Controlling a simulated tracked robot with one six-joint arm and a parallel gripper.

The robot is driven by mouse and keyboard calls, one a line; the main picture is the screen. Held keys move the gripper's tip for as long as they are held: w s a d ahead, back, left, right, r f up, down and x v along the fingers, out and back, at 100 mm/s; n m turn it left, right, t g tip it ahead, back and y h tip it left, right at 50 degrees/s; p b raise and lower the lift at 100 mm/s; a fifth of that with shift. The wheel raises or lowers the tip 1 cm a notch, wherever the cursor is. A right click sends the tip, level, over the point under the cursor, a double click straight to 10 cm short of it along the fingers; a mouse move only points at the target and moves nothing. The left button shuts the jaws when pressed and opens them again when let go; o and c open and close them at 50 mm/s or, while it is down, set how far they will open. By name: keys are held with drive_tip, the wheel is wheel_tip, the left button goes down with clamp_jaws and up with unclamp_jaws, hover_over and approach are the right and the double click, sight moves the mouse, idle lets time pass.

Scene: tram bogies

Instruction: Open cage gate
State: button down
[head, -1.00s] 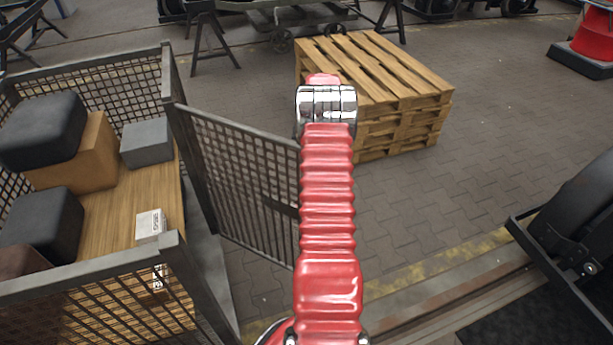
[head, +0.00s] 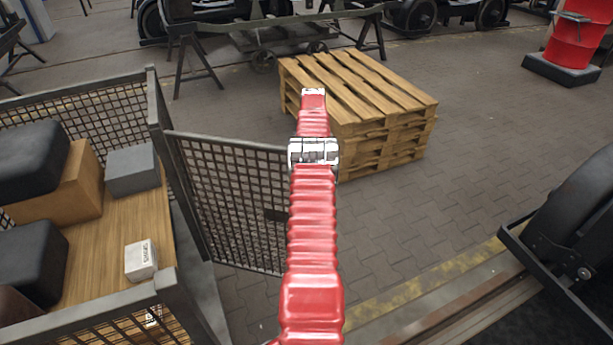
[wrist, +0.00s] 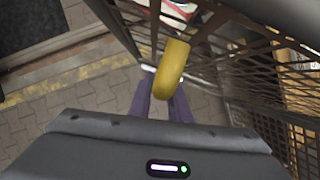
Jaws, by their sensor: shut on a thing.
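The cage gate (head: 235,200), a dark mesh panel in a metal frame, stands swung out from the cage post at the left of the head view. Its free edge is behind my red arm. In the wrist view the gate mesh (wrist: 262,88) fills the right side. A yellow handle (wrist: 173,70) stands out beside the mesh. My gripper (wrist: 163,82) is shut on this handle, with its dark fingers at the handle's lower end. My gripper is hidden behind my arm in the head view.
The cage (head: 160,125) holds dark cases, a brown box (head: 62,190), a grey box (head: 132,168) and a small white box (head: 140,260). Stacked wooden pallets (head: 375,120) stand beyond the gate. A wheel unit (head: 575,240) is at right. Paved floor between is clear.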

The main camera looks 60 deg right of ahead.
drive_tip(key=shift+w, duration=0.25)
drive_tip(key=c, duration=1.9)
unclamp_jaws()
drive_tip(key=shift+a, duration=0.1)
drive_tip(key=shift+o, duration=1.3)
drive_tip(key=shift+s, duration=0.15)
wheel_tip(320, 180, up, 10)
